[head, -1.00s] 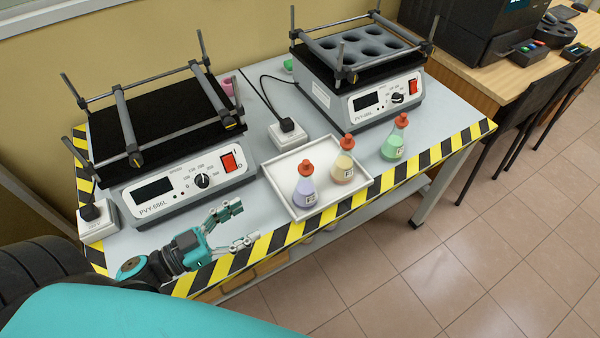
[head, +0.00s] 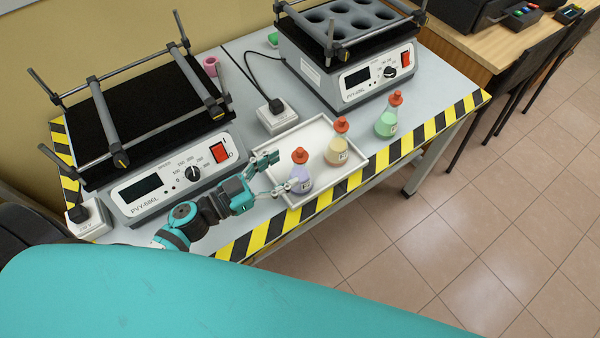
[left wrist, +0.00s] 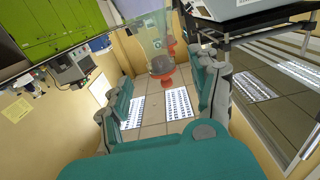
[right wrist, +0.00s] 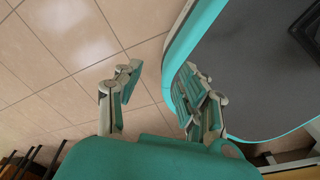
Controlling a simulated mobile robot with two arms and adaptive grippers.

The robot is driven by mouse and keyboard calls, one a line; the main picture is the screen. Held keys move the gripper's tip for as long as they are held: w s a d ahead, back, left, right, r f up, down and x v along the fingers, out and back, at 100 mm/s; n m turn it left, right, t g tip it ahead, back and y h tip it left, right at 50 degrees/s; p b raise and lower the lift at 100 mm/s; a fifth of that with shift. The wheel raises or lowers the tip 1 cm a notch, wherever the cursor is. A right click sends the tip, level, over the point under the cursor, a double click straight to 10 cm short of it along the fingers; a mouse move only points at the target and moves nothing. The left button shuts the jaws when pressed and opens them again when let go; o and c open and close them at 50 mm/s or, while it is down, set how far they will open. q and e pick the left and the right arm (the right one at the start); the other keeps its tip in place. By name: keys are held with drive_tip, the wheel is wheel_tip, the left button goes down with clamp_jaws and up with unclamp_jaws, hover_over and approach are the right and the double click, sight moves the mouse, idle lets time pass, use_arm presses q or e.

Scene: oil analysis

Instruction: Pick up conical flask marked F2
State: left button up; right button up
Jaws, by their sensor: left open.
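A purple flask (head: 300,181) with a red stopper stands upright in a white tray (head: 318,133) in the head view. A yellow flask (head: 337,152) stands beside it in the tray, and a green flask (head: 386,124) stands on the table to the right. Their label marks are too small to read for sure. My left gripper (head: 276,174) is open, with its fingertips just left of the purple flask. In the left wrist view, a red-stoppered flask (left wrist: 158,42) appears upside down ahead of the open fingers. My right gripper (right wrist: 160,88) is open and empty over the floor.
Two shakers, left (head: 165,185) and right (head: 375,75), stand behind the tray. A white socket box (head: 277,117) sits between them. Yellow-black tape (head: 270,232) marks the table's front edge. A chair (head: 510,75) stands at the right.

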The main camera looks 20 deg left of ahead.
sight(293, 164)
use_arm(q)
drive_tip(key=shift+w+d, duration=0.35)
drive_tip(key=shift+w, duration=0.05)
drive_tip(key=x, duration=0.3)
drive_tip(key=shift+w+d+f+p, duration=0.15)
drive_tip(key=shift+w+p, duration=0.15)
drive_tip(key=shift+w+d, duration=0.3)
clamp_jaws()
use_arm(e)
drive_tip(key=shift+w+a+r, duration=0.3)
drive_tip(key=shift+a+r, duration=0.05)
drive_tip(key=shift+r, duration=0.05)
